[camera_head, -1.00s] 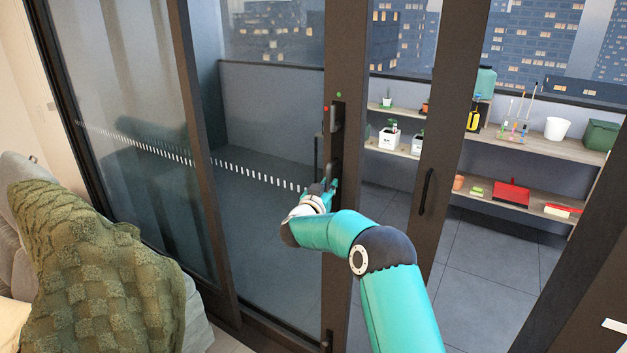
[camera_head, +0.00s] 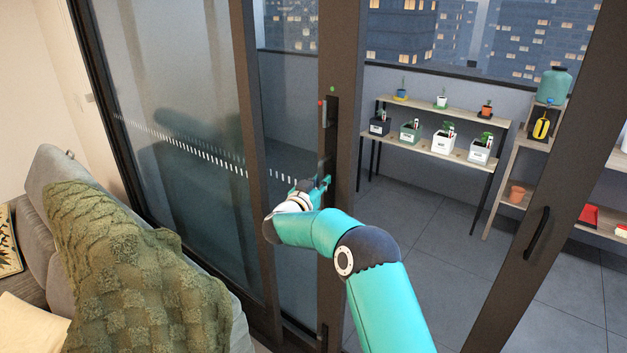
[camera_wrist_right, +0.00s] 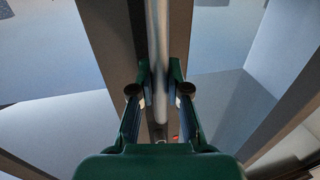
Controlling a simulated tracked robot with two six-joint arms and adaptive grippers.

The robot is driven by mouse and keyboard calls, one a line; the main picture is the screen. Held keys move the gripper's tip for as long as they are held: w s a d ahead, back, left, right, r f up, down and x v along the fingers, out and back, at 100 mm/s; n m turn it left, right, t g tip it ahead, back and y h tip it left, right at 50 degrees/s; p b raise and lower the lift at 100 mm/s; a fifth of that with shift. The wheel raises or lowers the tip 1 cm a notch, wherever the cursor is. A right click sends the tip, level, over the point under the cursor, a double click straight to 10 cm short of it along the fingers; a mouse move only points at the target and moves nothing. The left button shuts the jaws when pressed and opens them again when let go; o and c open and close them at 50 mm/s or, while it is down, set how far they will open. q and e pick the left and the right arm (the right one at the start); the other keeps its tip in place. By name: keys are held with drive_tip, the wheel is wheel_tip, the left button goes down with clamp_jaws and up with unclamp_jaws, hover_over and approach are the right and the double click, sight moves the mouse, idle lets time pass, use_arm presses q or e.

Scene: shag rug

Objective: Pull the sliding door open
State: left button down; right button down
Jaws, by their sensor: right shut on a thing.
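The sliding door is a glass panel (camera_head: 300,235) in a dark frame (camera_head: 343,260). It stands partly open, with a wide gap to its right. My right gripper (camera_head: 322,186) is shut on the door's upright bar handle, which it partly hides in the head view. In the right wrist view the handle (camera_wrist_right: 158,50) is a pale round bar between the two fingers (camera_wrist_right: 158,90). A dark latch piece (camera_head: 329,112) with a red mark sits above the grip. My left gripper is not in view.
Another dark upright with a black handle (camera_head: 537,233) stands right of the gap. Beyond lie a tiled floor (camera_head: 425,225) and a shelf (camera_head: 430,140) with potted plants. A grey sofa (camera_head: 45,165) with a green throw (camera_head: 135,265) stands close on the left.

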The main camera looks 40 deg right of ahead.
drive_tip(key=shift+d+r, duration=0.2)
drive_tip(key=shift+r, duration=0.15)
drive_tip(key=shift+w, duration=0.1)
drive_tip(key=c, duration=1.2)
unclamp_jaws()
drive_tip(key=shift+w+f, duration=0.15)
drive_tip(key=shift+o, duration=0.3)
drive_tip(key=shift+a+f, duration=0.1)
drive_tip(key=shift+a, duration=0.2)
drive_tip(key=v, duration=1.1)
drive_tip(key=shift+a, duration=0.25)
